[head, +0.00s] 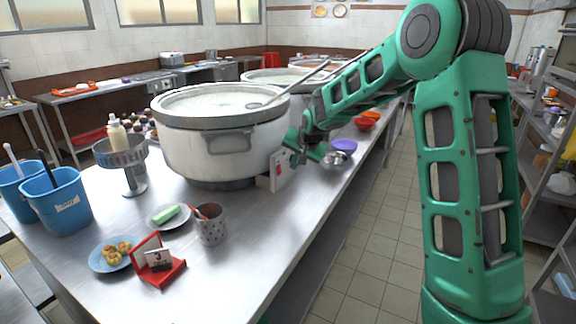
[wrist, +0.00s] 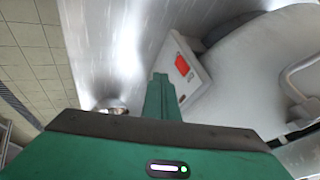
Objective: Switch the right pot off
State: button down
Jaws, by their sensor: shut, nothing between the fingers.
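A large white stockpot (head: 222,140) full of pale congee stands nearest on the steel counter. At its base is a white switch box (head: 264,182) with a red switch (head: 279,169). The red switch also shows in the wrist view (wrist: 182,65), on the box's pale face (wrist: 191,84). My gripper (head: 300,153) is close to this box in the head view. In the wrist view my gripper (wrist: 160,76) has its fingers together and empty, pointing just left of the red switch. I cannot tell whether the fingertips touch the box.
More stockpots (head: 270,78) stand farther along the counter (head: 130,222). A metal bowl (head: 337,161) and coloured bowls (head: 365,123) sit near its right edge. A ladle (head: 290,85) rests in the near pot. A patterned cup (head: 210,224) and a red calendar stand (head: 165,271) stand in front.

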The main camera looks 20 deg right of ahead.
jog(key=w+a+r+v, duration=0.1)
jog(key=v, duration=0.8)
jog(key=shift+a+r, duration=0.25)
jog(key=s+d+g+h, duration=0.1)
jog(key=s+d, duration=0.3)
jog(key=s, duration=0.4)
jog(key=s+d+f+g, duration=0.15)
jog(key=s+d, duration=0.25)
jog(key=s, duration=0.4)
jog(key=s+d+g+h, duration=0.15)
jog(key=s+d, duration=0.25)
jog(key=s, duration=0.4)
jog(key=s+f+g+y, duration=0.1)
jog(key=s+f, duration=0.1)
jog(key=s, duration=1)
jog(key=s+f+n+g+y, duration=0.1)
jog(key=s+f+g, duration=0.1)
jog(key=s, duration=1.1)
jog(key=shift+d+f, duration=0.3)
jog(key=shift+f, duration=0.15)
jog(key=shift+s, duration=0.15)
